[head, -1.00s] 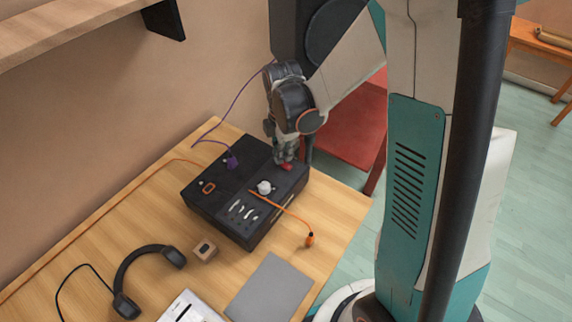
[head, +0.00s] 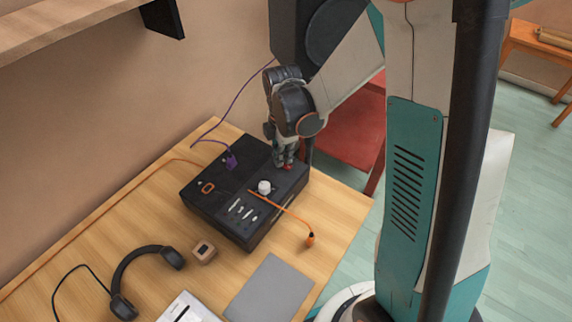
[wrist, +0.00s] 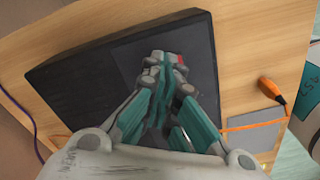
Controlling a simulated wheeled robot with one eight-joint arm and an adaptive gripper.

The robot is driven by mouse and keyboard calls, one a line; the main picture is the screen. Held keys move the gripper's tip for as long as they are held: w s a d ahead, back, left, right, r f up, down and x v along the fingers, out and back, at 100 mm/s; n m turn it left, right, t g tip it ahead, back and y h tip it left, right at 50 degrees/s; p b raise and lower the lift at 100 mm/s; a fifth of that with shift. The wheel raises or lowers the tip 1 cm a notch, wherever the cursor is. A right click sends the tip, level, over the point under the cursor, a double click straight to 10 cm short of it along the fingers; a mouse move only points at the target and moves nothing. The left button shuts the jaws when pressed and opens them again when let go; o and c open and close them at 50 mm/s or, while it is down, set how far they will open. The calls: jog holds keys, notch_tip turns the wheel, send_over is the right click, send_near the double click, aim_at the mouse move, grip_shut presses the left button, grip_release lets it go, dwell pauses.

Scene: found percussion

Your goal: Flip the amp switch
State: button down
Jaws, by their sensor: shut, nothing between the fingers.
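The amp is a black box (head: 222,206) on the wooden table, with a white knob, several pale sliders and a purple plug on its top. It also shows in the wrist view (wrist: 85,90). A small red switch (head: 287,167) shows near its far right corner, right at my fingertips. In the wrist view a bit of red (wrist: 181,60) shows beside the fingertips. My gripper (head: 284,163) points down at the amp top, shut and empty. The fingers hide most of the switch, so I cannot tell its position or whether they touch it.
An orange cable (head: 285,209) with an orange plug runs across the amp's right side onto the table. Headphones (head: 135,275), a small wooden block (head: 203,252) and a grey sheet (head: 268,290) lie in front. A red chair (head: 350,130) stands behind the table. A shelf (head: 75,28) hangs upper left.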

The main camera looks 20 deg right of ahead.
jog(key=shift+f, duration=0.2)
jog(key=shift+r, duration=0.15)
jog(key=shift+r+p, duration=2.3)
jog(key=shift+r, duration=1.1)
jog(key=shift+r, duration=0.15)
jog(key=s+r+m+t+b, duration=0.2)
jog(key=s+r+m+t, duration=0.5)
jog(key=s+r+m, duration=0.7)
jog(key=shift+s+r+m, duration=0.15)
jog(key=shift+s+m, duration=0.55)
jog(key=shift+m, duration=1.7)
